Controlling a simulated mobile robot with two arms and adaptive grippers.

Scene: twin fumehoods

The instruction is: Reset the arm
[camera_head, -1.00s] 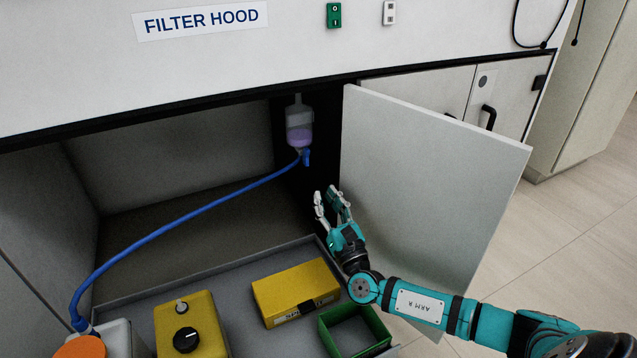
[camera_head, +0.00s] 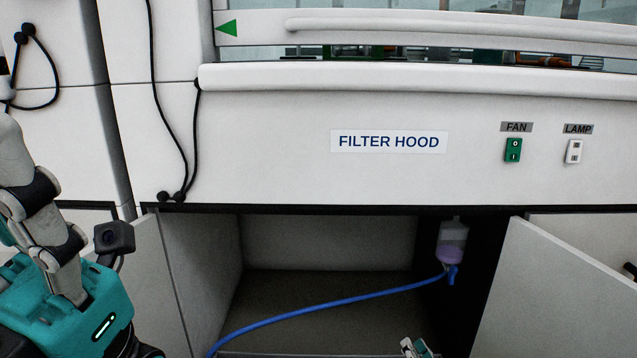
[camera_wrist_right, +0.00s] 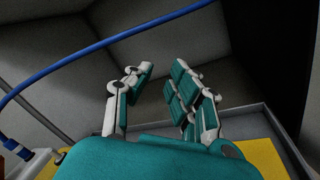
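My right gripper (camera_head: 415,347) shows only by its fingertips at the bottom edge of the head view, in front of the open cabinet. In the right wrist view my right gripper (camera_wrist_right: 160,82) has its teal-padded fingers spread apart, with nothing between them. It points into the cabinet's inside.
The cabinet under the filter hood is open, its right door (camera_head: 560,290) swung out. A bottle (camera_head: 452,243) hangs inside with a blue hose (camera_head: 335,302) running left.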

